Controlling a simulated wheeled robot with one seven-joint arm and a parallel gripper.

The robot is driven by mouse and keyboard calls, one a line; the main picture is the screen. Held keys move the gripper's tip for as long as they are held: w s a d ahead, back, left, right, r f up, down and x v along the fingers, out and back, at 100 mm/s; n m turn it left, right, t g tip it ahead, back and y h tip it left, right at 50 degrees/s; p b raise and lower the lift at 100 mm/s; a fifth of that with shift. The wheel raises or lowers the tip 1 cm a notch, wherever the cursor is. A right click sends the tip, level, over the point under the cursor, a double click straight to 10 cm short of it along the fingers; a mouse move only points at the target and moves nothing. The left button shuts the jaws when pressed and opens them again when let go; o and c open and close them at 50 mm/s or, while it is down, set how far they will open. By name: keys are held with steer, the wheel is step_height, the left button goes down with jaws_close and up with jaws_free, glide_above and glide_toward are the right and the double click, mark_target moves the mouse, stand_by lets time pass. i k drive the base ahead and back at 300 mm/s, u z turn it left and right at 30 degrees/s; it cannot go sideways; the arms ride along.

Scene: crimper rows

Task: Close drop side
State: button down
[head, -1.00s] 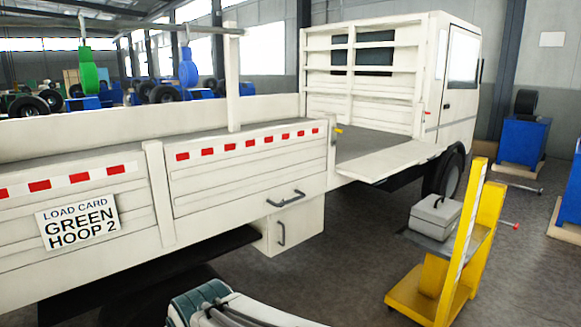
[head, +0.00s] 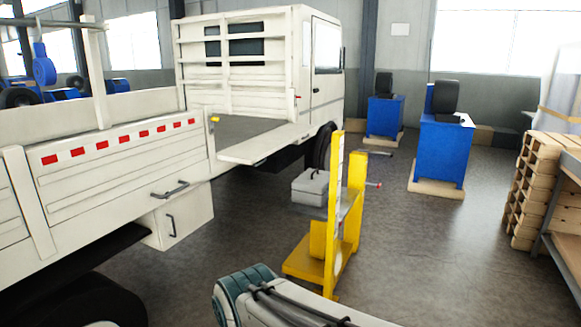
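The white flatbed truck (head: 250,60) stands at the left with its cab at the far end. Its front drop side (head: 262,144) is folded down and sticks out roughly level beside the bed, just behind the cab. The nearer side panel (head: 125,160), with a red and white strip, stands upright and has a dark handle (head: 170,189). A small yellow piece (head: 214,119) shows on the post between the two. Part of my arm shows at the bottom; my gripper is out of view.
Blue machines (head: 443,150) stand at the back right. Stacked wooden pallets (head: 535,190) stand at the right edge. Open floor lies between trolley and pallets.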

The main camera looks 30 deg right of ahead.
mark_target(249, 151)
steer(key=z, duration=0.65)
steer(key=i, duration=0.55)
steer(key=z, duration=0.95)
steer(key=i, duration=1.55)
steer(key=u, duration=0.5)
steer(key=i, duration=1.1)
steer(key=u, duration=1.15)
steer(key=i, duration=0.3)
steer(key=u, duration=0.2)
